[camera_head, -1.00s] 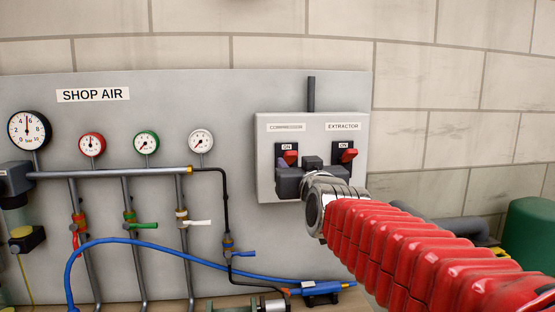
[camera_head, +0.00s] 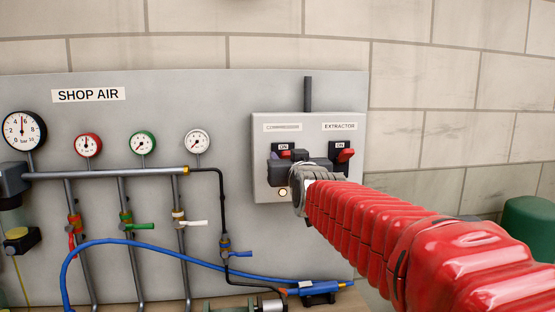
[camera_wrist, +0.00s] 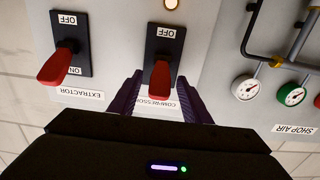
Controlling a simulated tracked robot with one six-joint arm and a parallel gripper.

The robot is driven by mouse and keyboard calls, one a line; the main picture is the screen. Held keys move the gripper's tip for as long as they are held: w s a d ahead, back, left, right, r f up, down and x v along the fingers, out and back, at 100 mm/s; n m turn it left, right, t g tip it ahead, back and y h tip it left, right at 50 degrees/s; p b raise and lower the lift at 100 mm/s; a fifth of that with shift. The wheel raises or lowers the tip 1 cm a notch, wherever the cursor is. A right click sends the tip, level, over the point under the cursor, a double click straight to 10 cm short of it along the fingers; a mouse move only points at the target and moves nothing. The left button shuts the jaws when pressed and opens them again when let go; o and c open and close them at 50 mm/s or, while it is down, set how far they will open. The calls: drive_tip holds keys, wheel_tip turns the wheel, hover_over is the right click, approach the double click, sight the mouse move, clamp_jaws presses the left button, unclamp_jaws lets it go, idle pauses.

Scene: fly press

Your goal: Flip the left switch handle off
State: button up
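The left switch, labelled COMPRESSOR, is on a grey box (camera_head: 262,184) on the panel. The wrist view is upside down; there the handle (camera_wrist: 160,82) leans away from the OFF label, towards the ON end. My gripper (camera_wrist: 158,76) is open, with one dark purple finger on each side of this handle. It also shows in the head view (camera_head: 300,163), in front of the switches. I cannot tell whether the fingers touch the handle.
The right switch, labelled EXTRACTOR, has a red handle (camera_head: 345,155) at its ON end, close beside my gripper. A lit round lamp (camera_head: 283,192) is below the left switch. Gauges, pipes and a blue hose (camera_head: 150,241) fill the panel to the left.

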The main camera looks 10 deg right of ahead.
clamp_jaws()
idle(0.3)
drive_tip(key=shift+d, duration=0.1)
